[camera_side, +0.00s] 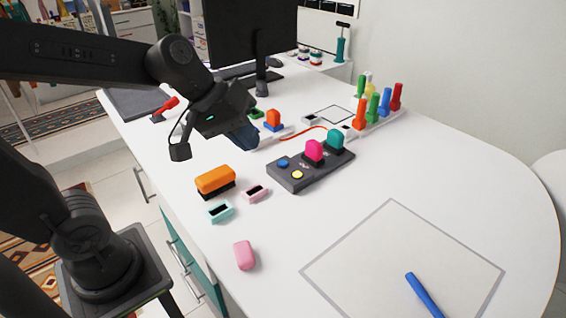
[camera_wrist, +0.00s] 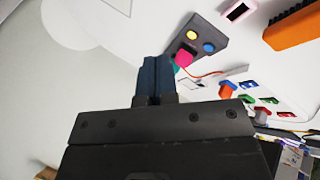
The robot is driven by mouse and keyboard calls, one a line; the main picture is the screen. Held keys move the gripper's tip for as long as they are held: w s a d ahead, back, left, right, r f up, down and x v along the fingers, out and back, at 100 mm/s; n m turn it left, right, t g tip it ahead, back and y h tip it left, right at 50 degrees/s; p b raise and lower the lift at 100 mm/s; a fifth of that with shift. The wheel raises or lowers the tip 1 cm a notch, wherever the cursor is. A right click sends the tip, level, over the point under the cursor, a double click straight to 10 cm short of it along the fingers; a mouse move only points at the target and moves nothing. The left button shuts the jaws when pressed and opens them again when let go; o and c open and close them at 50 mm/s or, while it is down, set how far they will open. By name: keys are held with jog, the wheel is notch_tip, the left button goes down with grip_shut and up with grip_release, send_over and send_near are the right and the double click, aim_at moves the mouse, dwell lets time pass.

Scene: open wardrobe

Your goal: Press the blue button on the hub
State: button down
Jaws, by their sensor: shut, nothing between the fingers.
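The hub (camera_side: 325,166) is a dark grey box on the white table. The blue button (camera_side: 283,164) is at its left end, beside a yellow button (camera_side: 297,175). A pink knob (camera_side: 313,150) and a teal knob (camera_side: 335,138) stand on the rest of the hub. My gripper (camera_side: 246,140) has dark blue fingers, shut and empty, above the table to the upper left of the hub, apart from it. In the wrist view the fingers (camera_wrist: 155,62) point up, and the hub (camera_wrist: 205,25) with its blue button (camera_wrist: 208,47) shows to their upper right.
An orange eraser (camera_side: 215,180), a mint sharpener (camera_side: 220,211), a light pink sharpener (camera_side: 255,193) and a pink eraser (camera_side: 244,255) lie in front. Colored markers (camera_side: 373,107) stand at the back right. A blue marker (camera_side: 424,294) lies on the outlined square. A monitor (camera_side: 235,35) stands behind.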

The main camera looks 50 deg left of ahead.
jog(key=w+a+f+n+t+h, duration=0.1)
jog(key=w+a+f+n, duration=0.15)
jog(key=w+n, duration=0.65)
jog(key=n+t, duration=0.2)
jog(key=n, duration=0.4)
send_over(282, 164)
notch_tip(282, 164, down, 4)
jog(key=shift+r+y, duration=0.1)
jog(key=shift+y, duration=0.3)
jog(key=shift+d, duration=0.1)
jog(key=shift+f, duration=4.4)
jog(key=shift+f, duration=0.1)
jog(key=shift+f, duration=0.3)
jog(key=shift+f, duration=0.45)
jog(key=shift+r, duration=0.85)
